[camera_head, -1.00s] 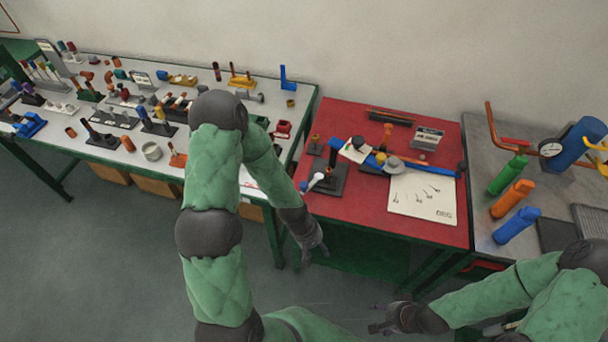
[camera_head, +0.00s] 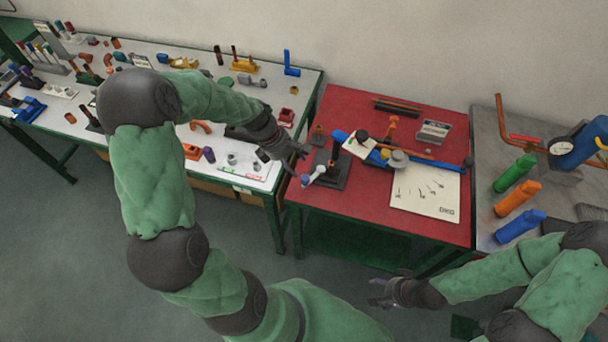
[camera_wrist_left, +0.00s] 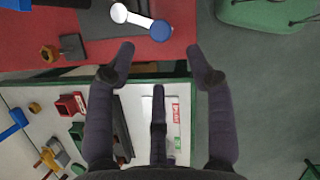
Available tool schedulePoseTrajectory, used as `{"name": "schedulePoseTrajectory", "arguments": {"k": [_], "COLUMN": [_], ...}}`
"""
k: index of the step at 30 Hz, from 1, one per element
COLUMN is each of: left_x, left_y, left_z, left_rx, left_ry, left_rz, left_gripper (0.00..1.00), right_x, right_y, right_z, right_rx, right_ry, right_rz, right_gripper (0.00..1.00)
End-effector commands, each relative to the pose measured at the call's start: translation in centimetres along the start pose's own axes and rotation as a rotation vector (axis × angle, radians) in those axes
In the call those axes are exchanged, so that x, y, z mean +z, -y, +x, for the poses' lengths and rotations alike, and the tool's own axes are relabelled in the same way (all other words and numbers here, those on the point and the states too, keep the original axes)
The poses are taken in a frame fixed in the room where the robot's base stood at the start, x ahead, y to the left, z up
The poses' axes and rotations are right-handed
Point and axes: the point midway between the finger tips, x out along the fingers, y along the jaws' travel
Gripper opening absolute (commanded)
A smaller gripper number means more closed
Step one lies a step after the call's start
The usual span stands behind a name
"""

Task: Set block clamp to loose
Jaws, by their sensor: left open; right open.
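A dark stand with a flat base (camera_head: 331,174) and an upright post is on the red table's left part. I take it for the block clamp, though no label shows. A short lever (camera_head: 313,175) with white and blue ends is at its left side. In the left wrist view the lever (camera_wrist_left: 140,20) lies beyond my fingertips, blue end nearest. My left gripper (camera_head: 298,158) is open and empty, just left of the stand, near the gap between the tables; its fingers show in the wrist view (camera_wrist_left: 161,68). My right gripper (camera_head: 378,293) is open, low in front of the red table.
A blue bar (camera_head: 437,164) with parts on it lies behind a white sheet (camera_head: 425,192) on the red table. The white table (camera_head: 228,172) at left holds many small parts. Floor in front is clear.

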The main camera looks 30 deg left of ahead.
Motion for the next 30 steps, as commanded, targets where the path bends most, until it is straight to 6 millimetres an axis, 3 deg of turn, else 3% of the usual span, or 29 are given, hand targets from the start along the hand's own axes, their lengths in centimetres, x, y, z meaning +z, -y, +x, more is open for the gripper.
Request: {"name": "schedulePoseTrajectory", "arguments": {"k": [6, 13, 18, 28, 30], "left_x": [-0.1, -0.1, 0.0, 0.0, 0.0], "left_y": [0.1, 0.1, 0.1, 0.0, 0.0], "left_z": [4.3, 7.7, 8.8, 9.0, 9.0], "left_rx": [-0.003, -0.002, -0.001, 0.000, 0.000], "left_ry": [-0.001, -0.001, -0.001, -0.001, -0.001], "left_rz": [0.003, 0.003, 0.003, 0.003, 0.003], "left_gripper": [0.54, 0.54, 0.54, 0.54, 0.37], "right_x": [0.0, -0.1, -0.1, -0.1, -0.1], "right_y": [-0.4, -0.7, -0.7, -0.7, -0.7], "right_z": [1.1, 1.8, 2.1, 2.1, 2.1], "right_rx": [0.000, 0.000, 0.000, 0.000, 0.000], "right_ry": [0.000, 0.000, 0.000, 0.000, 0.000], "right_rz": [0.000, 0.000, 0.000, 0.000, 0.000], "right_gripper": [0.66, 0.66, 0.66, 0.66, 0.66]}}
